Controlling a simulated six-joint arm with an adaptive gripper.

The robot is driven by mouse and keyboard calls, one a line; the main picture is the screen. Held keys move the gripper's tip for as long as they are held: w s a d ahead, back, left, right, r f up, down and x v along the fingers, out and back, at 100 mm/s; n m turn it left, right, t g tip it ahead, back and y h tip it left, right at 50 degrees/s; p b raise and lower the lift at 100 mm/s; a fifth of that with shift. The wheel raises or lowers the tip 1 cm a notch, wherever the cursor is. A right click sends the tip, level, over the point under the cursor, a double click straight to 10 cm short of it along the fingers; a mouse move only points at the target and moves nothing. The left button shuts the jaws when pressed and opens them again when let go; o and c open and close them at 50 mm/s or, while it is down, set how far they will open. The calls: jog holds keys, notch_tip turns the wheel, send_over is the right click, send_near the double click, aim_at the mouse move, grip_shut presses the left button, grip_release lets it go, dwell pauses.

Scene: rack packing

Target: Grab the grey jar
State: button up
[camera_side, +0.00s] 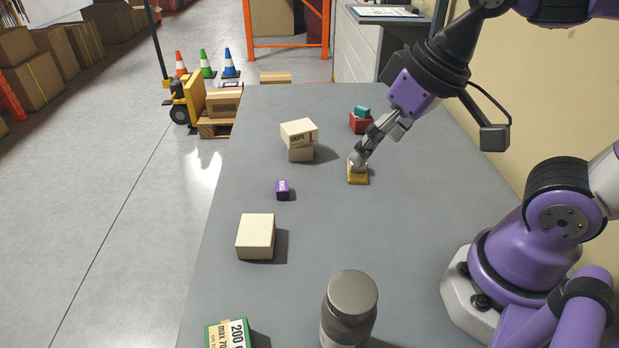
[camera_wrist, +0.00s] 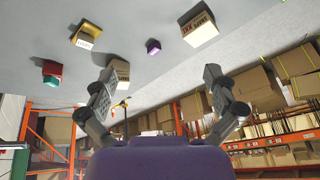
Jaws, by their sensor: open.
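The grey jar (camera_side: 348,305) stands upright at the near edge of the side view, with a dark grey lid and a label low on its body that the frame edge cuts off. It does not show in the wrist view. My gripper (camera_side: 361,157) is well beyond it, towards the far part of the table, and overlaps a small yellow box in the side view. In the wrist view my gripper (camera_wrist: 160,75) has its two fingers wide apart with nothing held between them.
The yellow box (camera_side: 358,178) carries a pale block. Beyond it are stacked red and teal boxes (camera_side: 359,124); to the left are stacked cartons (camera_side: 299,134), a purple box (camera_side: 282,190) and a cream box (camera_side: 256,236). A green box (camera_side: 228,333) lies left of the jar.

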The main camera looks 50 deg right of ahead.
jog(key=s+a+g+y, duration=0.1)
jog(key=s+a+g, duration=0.15)
jog(key=a, duration=0.65)
jog(key=g+h, duration=0.2)
jog(key=g, duration=0.2)
send_over(353, 285)
jog(key=w, duration=0.2)
jog(key=shift+s+d+r+t, duration=0.25)
jog(key=shift+d+r, duration=0.05)
jog(key=shift+r, duration=0.1)
jog(key=shift+s+a+f, duration=0.1)
jog(key=shift+s+a, duration=0.15)
jog(key=shift+s+f, duration=0.15)
jog(key=shift+f, duration=0.2)
jog(key=f, duration=0.4)
jog(key=shift+s, duration=0.25)
jog(key=f, duration=0.3)
jog(key=s+f, duration=0.1)
jog(key=f, duration=0.1)
jog(key=shift+a+f, duration=0.2)
jog(key=shift+a, duration=0.1)
jog(key=c, duration=1.5)
